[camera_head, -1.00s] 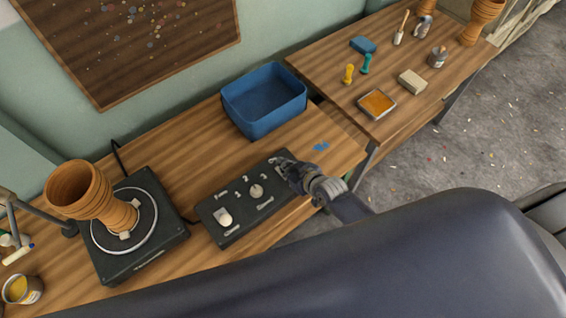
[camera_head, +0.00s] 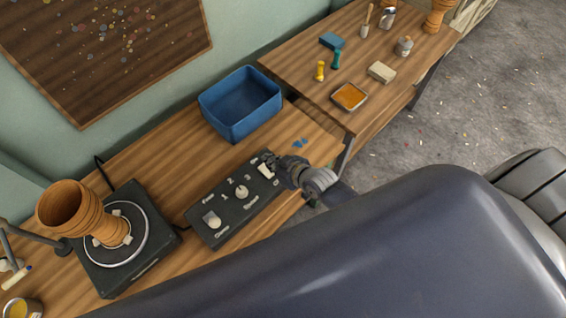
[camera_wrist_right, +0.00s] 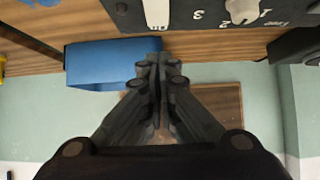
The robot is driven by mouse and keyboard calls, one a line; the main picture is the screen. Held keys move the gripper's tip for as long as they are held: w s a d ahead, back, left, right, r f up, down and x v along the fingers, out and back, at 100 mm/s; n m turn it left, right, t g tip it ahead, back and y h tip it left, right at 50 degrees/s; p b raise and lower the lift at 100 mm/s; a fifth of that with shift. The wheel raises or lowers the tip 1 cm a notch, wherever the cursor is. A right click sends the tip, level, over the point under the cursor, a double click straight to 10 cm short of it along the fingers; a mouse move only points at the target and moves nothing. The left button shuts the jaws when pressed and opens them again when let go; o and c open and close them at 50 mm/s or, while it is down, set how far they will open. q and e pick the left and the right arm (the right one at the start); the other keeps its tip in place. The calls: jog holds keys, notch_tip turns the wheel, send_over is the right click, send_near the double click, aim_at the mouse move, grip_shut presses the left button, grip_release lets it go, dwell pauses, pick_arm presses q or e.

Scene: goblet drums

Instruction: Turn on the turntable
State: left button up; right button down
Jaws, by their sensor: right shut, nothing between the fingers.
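The turntable (camera_head: 85,262) is a dark square unit with a ringed round plate, and a brown goblet drum (camera_head: 68,212) stands on it. To its right lies a black control box (camera_head: 222,236) with a white switch (camera_head: 212,220) at its left end, a round knob (camera_head: 242,192) in the middle and another white switch (camera_head: 265,170) at its right end. My right gripper (camera_head: 272,164) is shut and empty at that right-end switch, which also shows just beyond the fingertips in the wrist view (camera_wrist_right: 156,12). I cannot tell whether they touch. My left gripper is not in view.
A blue bin (camera_head: 240,105) stands behind the box near the wall. A second table (camera_head: 300,75) at the upper right holds a tray of orange material (camera_head: 349,96), a pale block (camera_head: 382,72) and small tools. A can (camera_head: 22,308) stands at the lower left.

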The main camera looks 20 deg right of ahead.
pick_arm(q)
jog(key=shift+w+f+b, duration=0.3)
pick_arm(e)
jog(key=v, duration=0.7)
jog(key=shift+w+r, duration=0.35)
jog(key=shift+r, duration=0.05)
